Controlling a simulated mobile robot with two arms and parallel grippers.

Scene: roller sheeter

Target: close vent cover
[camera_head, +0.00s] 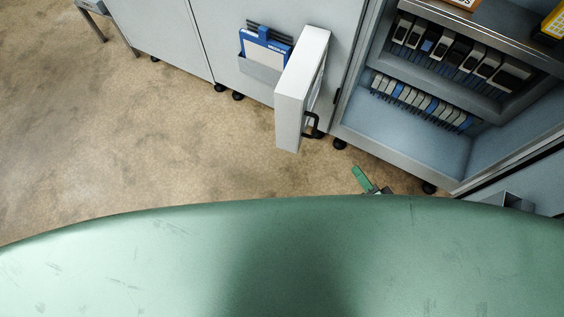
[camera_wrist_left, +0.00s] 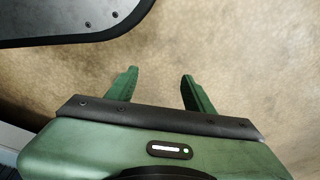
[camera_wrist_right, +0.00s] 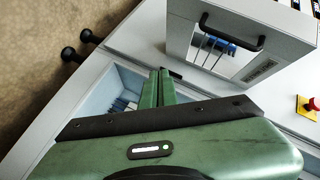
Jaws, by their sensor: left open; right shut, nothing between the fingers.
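The vent cover appears to be the white panel (camera_head: 300,90) with a black bar handle (camera_head: 312,126); it stands out from the grey cabinet front, swung open. In the right wrist view the white panel (camera_wrist_right: 183,42) is ahead of my gripper, with its black handle (camera_wrist_right: 232,36) near the top. My right gripper (camera_head: 362,177) is shut and empty, low and to the right of the panel, apart from it; its closed fingers also show in the right wrist view (camera_wrist_right: 158,74). My left gripper (camera_wrist_left: 159,75) is open and empty above the floor; the head view does not show it.
An open cabinet bay (camera_head: 400,125) with shelves of small blue, white and black items is right of the panel. A holder with a blue-and-white booklet (camera_head: 264,52) is on the cabinet front at left. A red button (camera_wrist_right: 313,104) is at right. Brown floor (camera_head: 120,140) is clear.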

